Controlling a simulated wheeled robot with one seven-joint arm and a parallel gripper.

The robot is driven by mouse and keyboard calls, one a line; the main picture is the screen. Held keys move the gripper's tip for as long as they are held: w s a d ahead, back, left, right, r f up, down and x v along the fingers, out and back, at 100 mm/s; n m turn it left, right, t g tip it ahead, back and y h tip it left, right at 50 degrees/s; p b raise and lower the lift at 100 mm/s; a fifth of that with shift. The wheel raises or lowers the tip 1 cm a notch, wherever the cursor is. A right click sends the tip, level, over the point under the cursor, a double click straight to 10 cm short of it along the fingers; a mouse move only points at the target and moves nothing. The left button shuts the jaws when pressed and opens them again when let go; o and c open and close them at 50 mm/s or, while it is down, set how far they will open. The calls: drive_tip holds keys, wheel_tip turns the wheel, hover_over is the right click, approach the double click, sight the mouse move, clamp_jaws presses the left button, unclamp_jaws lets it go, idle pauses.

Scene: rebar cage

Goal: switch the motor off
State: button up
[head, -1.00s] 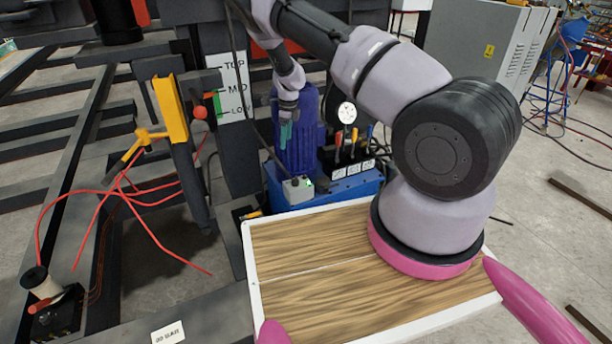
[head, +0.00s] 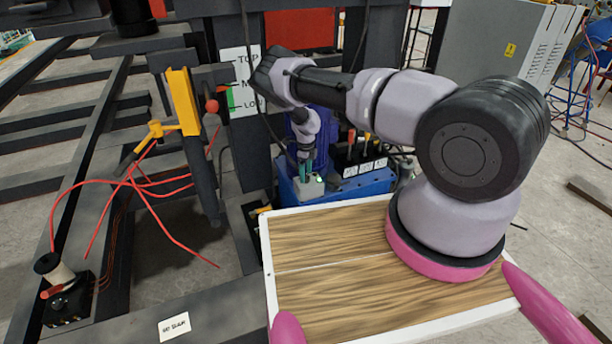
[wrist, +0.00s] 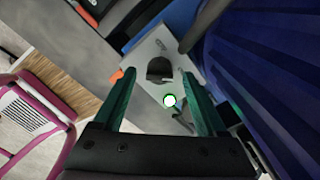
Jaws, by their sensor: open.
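The grey switch box (head: 309,190) sits on the front of the blue power unit (head: 348,184), below the blue motor (head: 326,122). The motor (wrist: 275,75) fills the right of that view. My gripper (head: 306,172) points down just above the box. Its teal fingers are apart and empty, one on each side of the knob in the wrist view (wrist: 160,78). Contact with the knob cannot be told. My arm partly hides the motor.
Several coloured levers (head: 358,140) stand right of the motor. A black cable hangs in front of the post beside my arm. A yellow bracket (head: 182,100) and red wires (head: 130,183) are at the left. The wooden-topped tray (head: 340,275) lies in front.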

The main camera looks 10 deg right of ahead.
drive_tip(key=shift+f, duration=0.6)
clamp_jaws()
